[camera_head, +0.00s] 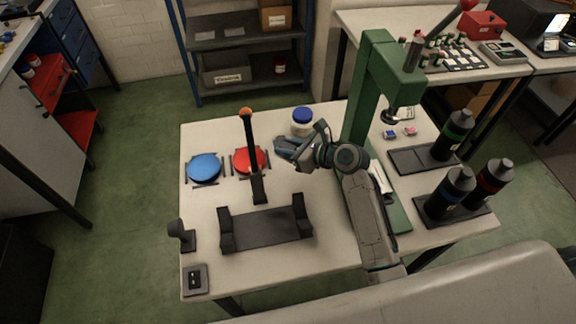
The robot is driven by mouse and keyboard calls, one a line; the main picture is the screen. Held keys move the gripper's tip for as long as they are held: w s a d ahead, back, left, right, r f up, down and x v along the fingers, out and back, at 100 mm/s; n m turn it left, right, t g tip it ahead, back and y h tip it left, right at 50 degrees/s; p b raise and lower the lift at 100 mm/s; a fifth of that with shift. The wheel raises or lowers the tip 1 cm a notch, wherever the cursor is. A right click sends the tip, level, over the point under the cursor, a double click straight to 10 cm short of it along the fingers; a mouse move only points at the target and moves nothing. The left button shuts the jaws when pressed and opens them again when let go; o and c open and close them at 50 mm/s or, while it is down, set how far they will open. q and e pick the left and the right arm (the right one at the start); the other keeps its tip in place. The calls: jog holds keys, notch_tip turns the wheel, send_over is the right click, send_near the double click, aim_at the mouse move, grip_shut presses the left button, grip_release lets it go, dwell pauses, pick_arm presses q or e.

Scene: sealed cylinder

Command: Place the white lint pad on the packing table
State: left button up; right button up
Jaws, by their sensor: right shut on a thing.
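My right gripper (287,150) reaches in over the middle of the light-topped table (335,257), pointing left. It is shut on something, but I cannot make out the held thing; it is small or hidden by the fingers. I cannot identify a white lint pad for certain in this view. A small white patch (380,181) shows beside my right arm, near the foot of the green press, partly hidden; I cannot tell what it is. My left gripper is not in view.
A blue disc (204,167), red disc (250,158), orange-knobbed lever (252,150), black cradle (266,230) and blue-lidded white jar (302,122) stand around the gripper. The green press (370,95) and dark bottles (450,190) are right. The front-left tabletop is partly clear.

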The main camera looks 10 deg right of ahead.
aim_at(289, 172)
notch_tip(289, 172, down, 4)
jog(key=shift+d+r, duration=0.1)
jog(key=shift+r, duration=0.15)
notch_tip(289, 172, down, 4)
jog(key=shift+f, duration=0.7)
jog(key=o, duration=1)
jog(key=shift+c, duration=0.2)
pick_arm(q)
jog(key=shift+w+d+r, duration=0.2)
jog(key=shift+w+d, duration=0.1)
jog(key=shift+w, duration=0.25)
pick_arm(e)
jog(key=b+v, duration=0.1)
jog(key=v, duration=1)
jog(key=shift+r, duration=0.15)
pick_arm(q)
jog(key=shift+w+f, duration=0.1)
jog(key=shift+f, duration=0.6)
pick_arm(e)
jog(key=shift+s+d+r, duration=0.25)
jog(key=shift+s+d, duration=0.05)
jog(key=shift+d, duration=0.05)
